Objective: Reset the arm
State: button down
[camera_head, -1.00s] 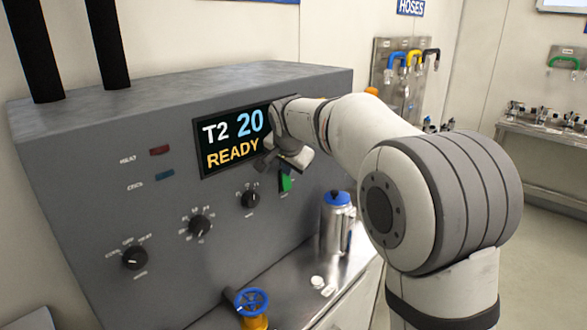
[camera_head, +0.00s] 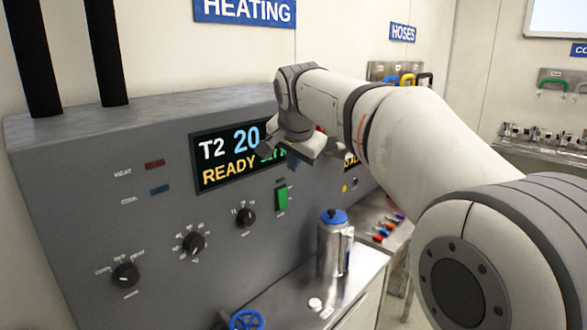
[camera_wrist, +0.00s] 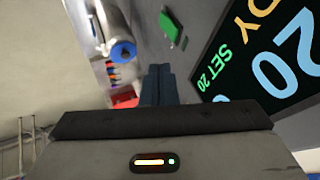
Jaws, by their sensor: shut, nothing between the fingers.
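My arm (camera_head: 420,135) reaches in from the right, bent at the elbow, across the front of a grey control panel (camera_head: 70,235). My gripper (camera_head: 264,154) is in front of the right part of the panel's display (camera_head: 210,175) and hides some of it. The display reads T2 20 READY. In the wrist view the two dark fingers (camera_wrist: 158,85) are together and empty. That view also shows the display (camera_wrist: 270,55) at the right, with SET 20 readable, and a green switch (camera_wrist: 170,28) beyond the fingertips. The green switch (camera_head: 282,197) is below the gripper, apart from it.
A metal flask with a blue lid (camera_head: 333,248) stands on the steel shelf below the panel. A blue valve wheel (camera_head: 247,320) is at the bottom edge. Black dials (camera_head: 194,243) line the panel. Coloured hoses (camera_head: 407,80) hang on the back wall.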

jog(key=s+d+f+n+g, duration=0.1)
jog(key=s+d+f, duration=0.4)
jog(key=s, duration=0.5)
jog(key=s+d+f+n+g, duration=0.1)
jog(key=s+d+f+n, duration=0.2)
jog(key=s+f, duration=0.7)
jog(key=s+d+f+n+g, duration=0.1)
jog(key=s+d+f+n, duration=0.1)
jog(key=s+d+f, duration=0.5)
jog(key=s, duration=0.3)
jog(key=shift+d+f+n+g+h, duration=0.25)
jog(key=shift+f+n+g+h, duration=0.05)
jog(key=shift+n+g, duration=0.1)
